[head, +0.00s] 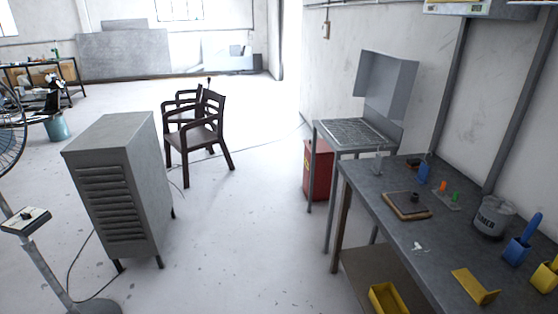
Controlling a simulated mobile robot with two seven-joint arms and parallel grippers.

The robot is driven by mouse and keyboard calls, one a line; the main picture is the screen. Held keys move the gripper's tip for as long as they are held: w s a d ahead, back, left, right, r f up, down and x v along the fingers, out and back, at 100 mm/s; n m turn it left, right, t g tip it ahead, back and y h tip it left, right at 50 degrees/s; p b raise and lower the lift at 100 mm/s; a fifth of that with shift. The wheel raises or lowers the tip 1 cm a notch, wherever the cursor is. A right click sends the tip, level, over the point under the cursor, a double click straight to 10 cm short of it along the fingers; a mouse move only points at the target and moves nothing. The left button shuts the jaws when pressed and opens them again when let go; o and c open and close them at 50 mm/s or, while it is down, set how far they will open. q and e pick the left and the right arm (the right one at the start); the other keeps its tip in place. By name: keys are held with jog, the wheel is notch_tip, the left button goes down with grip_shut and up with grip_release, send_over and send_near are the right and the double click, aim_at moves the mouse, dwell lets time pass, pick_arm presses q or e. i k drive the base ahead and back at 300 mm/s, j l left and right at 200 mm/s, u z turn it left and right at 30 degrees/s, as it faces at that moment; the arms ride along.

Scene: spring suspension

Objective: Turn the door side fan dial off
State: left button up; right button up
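A small box with a dark top and light sides (27,219) sits on a grey pole stand at the lower left. A small light knob-like mark shows on its top; its setting is too small to tell. I cannot tell whether this is the door side fan dial. A grey louvred metal cabinet (112,185) on short legs stands to its right. No other fan or dial is clear to see. Neither of my grippers is in view.
A grey workbench (380,225) with a tin (493,217), a board and small tools runs along the right. A red cabinet (318,170) stands behind it, beside a metal stand. Dark armchairs (197,135) stand mid-room. The floor between is clear, apart from a thin cable.

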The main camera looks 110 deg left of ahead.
aim_at(26, 215)
jog(key=u, duration=5.35)
jog(key=i+u, duration=0.15)
jog(key=u, duration=0.55)
jog(key=i+l+u, duration=0.4)
jog(key=l, duration=0.25)
jog(key=i+l+u, duration=0.2)
jog(key=l, duration=0.15)
jog(key=i+l, duration=0.2)
jog(key=l, duration=0.15)
jog(key=i+l+u, duration=0.1)
jog(key=l, duration=0.2)
jog(key=i+l, duration=0.2)
jog(key=l, duration=0.15)
